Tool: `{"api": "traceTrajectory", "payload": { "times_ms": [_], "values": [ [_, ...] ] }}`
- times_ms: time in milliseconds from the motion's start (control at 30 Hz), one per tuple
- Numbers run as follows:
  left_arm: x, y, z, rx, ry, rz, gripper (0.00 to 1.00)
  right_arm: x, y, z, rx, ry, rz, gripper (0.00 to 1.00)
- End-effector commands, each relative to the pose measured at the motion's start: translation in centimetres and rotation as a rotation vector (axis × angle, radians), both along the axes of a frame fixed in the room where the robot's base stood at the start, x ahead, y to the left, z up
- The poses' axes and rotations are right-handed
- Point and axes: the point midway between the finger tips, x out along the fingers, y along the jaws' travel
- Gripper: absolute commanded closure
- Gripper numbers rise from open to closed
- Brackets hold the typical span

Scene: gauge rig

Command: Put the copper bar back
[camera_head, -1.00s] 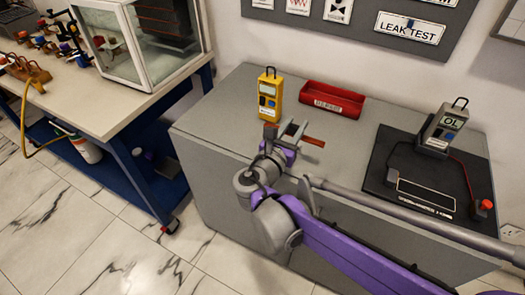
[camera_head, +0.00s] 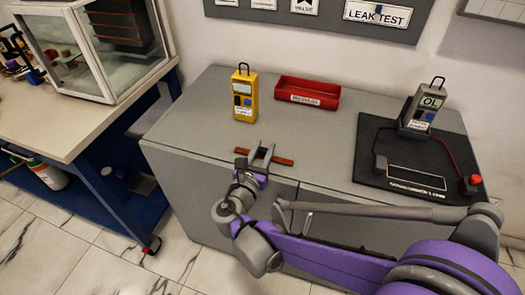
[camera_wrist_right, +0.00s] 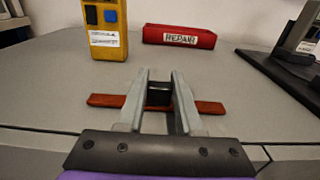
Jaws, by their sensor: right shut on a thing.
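The copper bar (camera_head: 284,161) is a thin reddish-brown bar with a dark middle part. My right gripper (camera_head: 261,152) is shut on that middle part. In the right wrist view the bar (camera_wrist_right: 106,100) lies crosswise, with one end sticking out on each side of my right gripper (camera_wrist_right: 159,88). The bar is over the front part of the grey cabinet top (camera_head: 190,125). I cannot tell whether it touches the surface. My left gripper is not in view.
A yellow meter (camera_head: 244,95) stands behind my gripper, beside a red REPAIR tray (camera_head: 307,93). At right a grey meter reading OL (camera_head: 419,108) stands at a black board (camera_head: 378,170). A bench with a glass case (camera_head: 90,50) is at left. The cabinet's middle is clear.

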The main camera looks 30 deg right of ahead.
Motion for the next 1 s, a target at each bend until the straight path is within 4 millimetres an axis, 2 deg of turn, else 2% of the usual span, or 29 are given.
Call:
{"api": "traceTrajectory", "payload": {
  "times_ms": [333,367,500,533,867,1000],
  "values": [
    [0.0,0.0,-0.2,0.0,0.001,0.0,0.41,0.0,0.0,-0.4,0.0,0.0,0.0,1.0],
    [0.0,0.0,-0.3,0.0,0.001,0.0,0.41,0.0,0.0,-0.4,0.0,0.0,0.0,0.64],
    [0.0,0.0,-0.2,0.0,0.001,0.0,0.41,0.0,0.0,-0.3,0.001,-0.001,0.0,0.38],
    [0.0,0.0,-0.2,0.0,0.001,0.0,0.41,0.0,0.0,-0.3,0.0,0.0,0.0,0.35],
    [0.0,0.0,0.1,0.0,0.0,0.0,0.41,0.0,0.0,0.1,0.001,-0.001,0.0,0.35],
    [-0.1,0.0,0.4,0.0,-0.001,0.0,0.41,-1.0,1.3,0.2,0.002,-0.001,0.004,0.35]
  ]
}}
